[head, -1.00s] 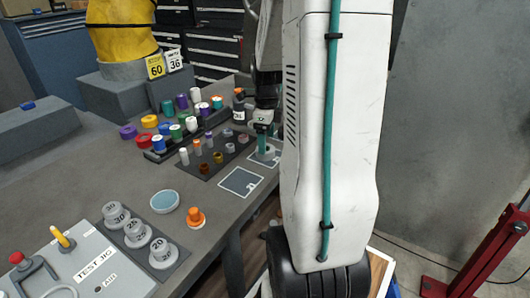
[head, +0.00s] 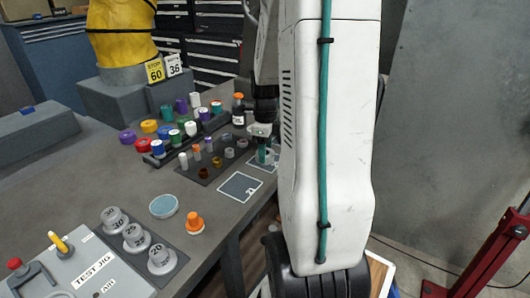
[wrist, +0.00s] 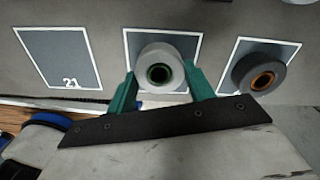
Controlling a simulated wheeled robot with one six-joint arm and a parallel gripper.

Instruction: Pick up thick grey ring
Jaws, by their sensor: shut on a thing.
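My gripper (wrist: 160,74) has its two green fingers on either side of a thick light grey ring (wrist: 159,69) with a dark green-rimmed hole. It is shut on this ring over a white-outlined dark square (wrist: 188,45). I cannot tell whether the ring still touches the square. A darker grey ring (wrist: 258,70) with an orange inner rim lies on the square to the right. In the head view my gripper (head: 263,155) is low at the table's right edge, and its fingers mostly hide the held ring.
An empty square marked 21 (wrist: 62,58) lies left of my gripper. In the head view, several small rings and posts stand on a dark mat (head: 193,168), with coloured spools behind. An orange plug (head: 194,222) and a blue dish (head: 164,206) stand nearer the front.

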